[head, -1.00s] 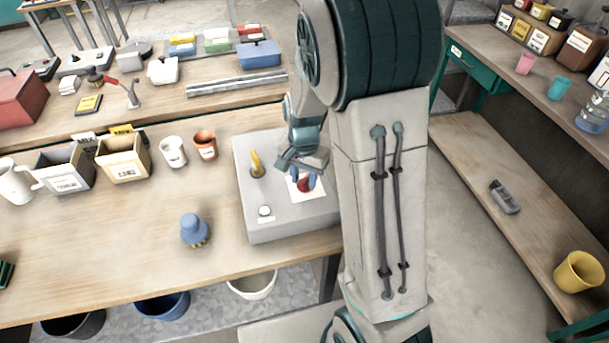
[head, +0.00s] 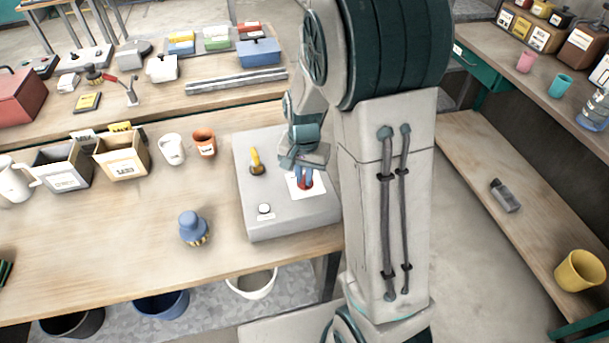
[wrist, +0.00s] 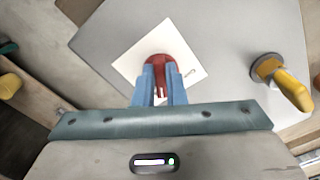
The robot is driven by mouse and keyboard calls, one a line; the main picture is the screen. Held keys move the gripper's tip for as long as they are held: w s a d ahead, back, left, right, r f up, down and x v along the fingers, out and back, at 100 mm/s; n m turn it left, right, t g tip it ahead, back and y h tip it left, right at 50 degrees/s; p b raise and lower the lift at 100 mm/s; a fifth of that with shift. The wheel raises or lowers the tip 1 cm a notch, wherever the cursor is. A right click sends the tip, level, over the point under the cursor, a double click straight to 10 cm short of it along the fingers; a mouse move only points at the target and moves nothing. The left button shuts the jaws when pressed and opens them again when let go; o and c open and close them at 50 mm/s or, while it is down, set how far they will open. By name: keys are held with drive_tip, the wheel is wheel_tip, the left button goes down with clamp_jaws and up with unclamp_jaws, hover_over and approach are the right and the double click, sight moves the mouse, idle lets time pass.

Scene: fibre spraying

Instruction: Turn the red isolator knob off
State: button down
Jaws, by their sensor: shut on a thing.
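The red isolator knob (wrist: 158,66) sits on a white square plate (wrist: 190,52) on top of a grey box (head: 288,215). In the head view the knob (head: 306,185) is mostly hidden behind my fingers. My gripper (wrist: 159,88) is shut on the knob, with one blue finger on each side of it. In the head view my gripper (head: 304,176) reaches down to the plate from above. A small dark mark shows on the plate beside the knob in the wrist view.
A yellow-handled lever (head: 256,161) stands on the same box, close to my gripper; a white round button (head: 264,208) is near the front edge. A blue knobbed object (head: 192,229), an orange cup (head: 204,142) and a white cup (head: 172,149) stand on the bench to the left.

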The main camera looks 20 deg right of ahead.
drive_tip(key=n+b, duration=0.2)
drive_tip(key=n, duration=0.1)
drive_tip(key=shift+d+f+n, duration=0.1)
drive_tip(key=shift+n, duration=0.2)
drive_tip(key=n+b, duration=0.1)
drive_tip(key=n, duration=0.2)
drive_tip(key=shift+d+n, duration=0.15)
drive_tip(key=shift+n, duration=0.15)
drive_tip(key=n+b, duration=0.1)
drive_tip(key=n, duration=0.2)
drive_tip(key=shift+d+n, duration=0.15)
drive_tip(key=shift+n, duration=0.15)
drive_tip(key=shift+w+d+r+n+b, duration=0.1)
drive_tip(key=shift+n+b, duration=0.2)
drive_tip(key=shift+n, duration=0.6)
drive_tip(key=shift+r+n+b, duration=0.1)
drive_tip(key=shift+n+b, duration=0.15)
drive_tip(key=shift+n, duration=0.65)
drive_tip(key=c, duration=1.5)
unclamp_jaws()
wheel_tip(320, 180, up, 14)
drive_tip(key=shift+f, duration=0.1)
